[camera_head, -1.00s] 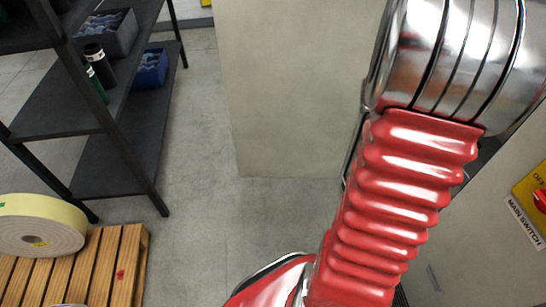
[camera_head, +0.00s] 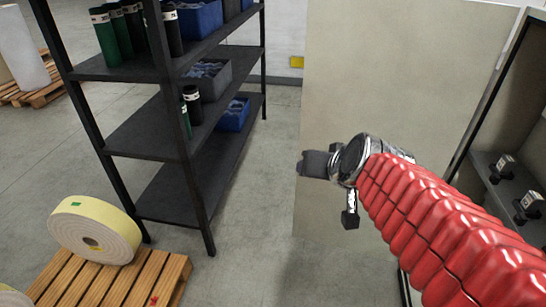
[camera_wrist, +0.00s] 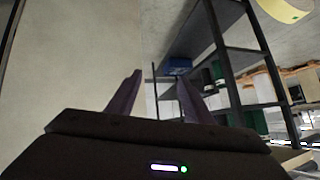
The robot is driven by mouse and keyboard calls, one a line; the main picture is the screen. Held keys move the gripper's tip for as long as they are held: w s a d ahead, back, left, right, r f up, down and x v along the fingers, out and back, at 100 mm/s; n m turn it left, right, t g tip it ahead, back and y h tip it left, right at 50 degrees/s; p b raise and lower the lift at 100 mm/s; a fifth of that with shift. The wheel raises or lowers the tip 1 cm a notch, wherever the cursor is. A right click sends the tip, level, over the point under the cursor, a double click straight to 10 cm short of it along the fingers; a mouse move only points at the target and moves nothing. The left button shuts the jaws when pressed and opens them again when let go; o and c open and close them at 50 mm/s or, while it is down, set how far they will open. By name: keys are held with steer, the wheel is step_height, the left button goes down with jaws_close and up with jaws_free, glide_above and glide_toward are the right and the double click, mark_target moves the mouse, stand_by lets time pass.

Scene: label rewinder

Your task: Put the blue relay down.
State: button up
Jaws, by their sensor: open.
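My gripper (camera_head: 312,164) is in front of the pale panel in the head view, at the end of my red-sleeved arm. In the wrist view, my gripper (camera_wrist: 160,77) has its two dark fingers apart, with nothing seen between them. I cannot make out a blue relay in either view. At the right of the head view, two small dark blocks with white labels, one (camera_head: 503,167) behind the other (camera_head: 528,206), stand on a grey ledge (camera_head: 482,160) in an open recess. The ledge is to the right of my gripper and apart from it.
A black shelf rack (camera_head: 150,130) at the left holds dark cylinders (camera_head: 107,36), a grey bin (camera_head: 208,76) and blue bins. A yellow-edged roll (camera_head: 95,232) rests on a wooden pallet (camera_head: 150,280). Floor between rack and pale panel (camera_head: 375,85) is clear.

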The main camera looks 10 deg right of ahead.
steer(key=s+a+f+n+g, duration=0.1)
steer(key=s+a+g, duration=0.1)
steer(key=s, duration=0.5)
steer(key=s+a+f+n+g, duration=0.2)
steer(key=s+a, duration=0.2)
steer(key=s, duration=0.3)
steer(key=shift+a+f+n, duration=0.15)
steer(key=shift+f+n, duration=0.15)
steer(key=shift+c, duration=0.6)
